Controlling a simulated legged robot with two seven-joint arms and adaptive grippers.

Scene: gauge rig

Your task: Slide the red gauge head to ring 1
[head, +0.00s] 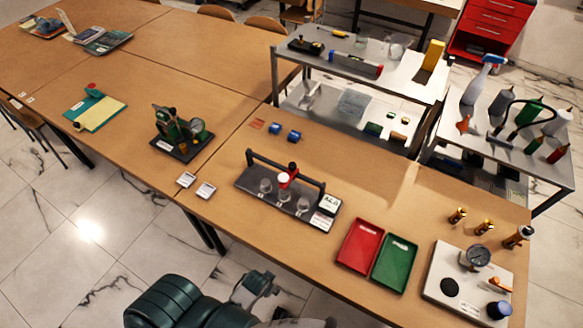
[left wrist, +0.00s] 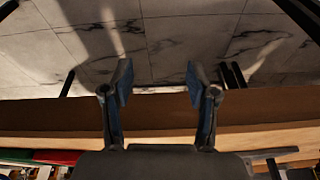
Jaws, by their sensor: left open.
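The gauge rig (head: 246,184) stands on the brown table in the head view, a dark base with a raised rail between two end posts. The red gauge head (head: 290,176) with a white dial sits on the rail near its middle, roughly above the middle of several clear ring-like cups (head: 265,186) on the base. Which ring is number 1 is too small to read. My left gripper is open and empty in the left wrist view (left wrist: 158,88), facing the table edge and marble floor. My arm shows low in the head view, apart from the rig. My right gripper is not in view.
A red tray (head: 346,264) and a green tray (head: 381,282) lie right of the rig. A white board with a gauge (head: 448,303) is further right. A metal shelf (head: 420,93) stands behind. Two small white cards (head: 205,190) lie left of the rig.

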